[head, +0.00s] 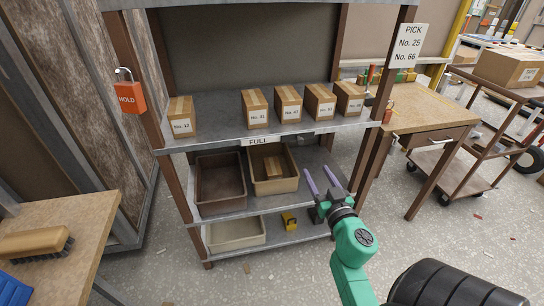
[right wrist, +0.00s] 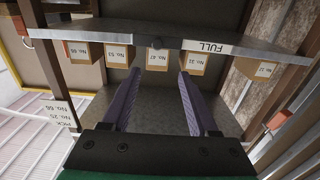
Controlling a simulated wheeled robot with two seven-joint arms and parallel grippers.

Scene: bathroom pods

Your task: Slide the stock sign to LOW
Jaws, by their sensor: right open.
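The stock sign (head: 259,141) is a white plate reading FULL on the front edge of the upper shelf (head: 215,138). My right gripper (head: 318,170) is open and empty, in front of the rack, below and to the right of the sign. In the right wrist view its two purple fingers (right wrist: 159,73) point toward the shelf edge, apart from the sign. No LOW marking is readable. My left gripper is not in view.
Several numbered boxes (head: 289,104) stand on the upper shelf. Brown bins (head: 220,181) sit on the shelf below, a pale bin (head: 236,234) lower down. An orange HOLD padlock (head: 129,96) hangs left. A wooden workbench (head: 424,108) stands right; a brush (head: 35,243) lies on the left table.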

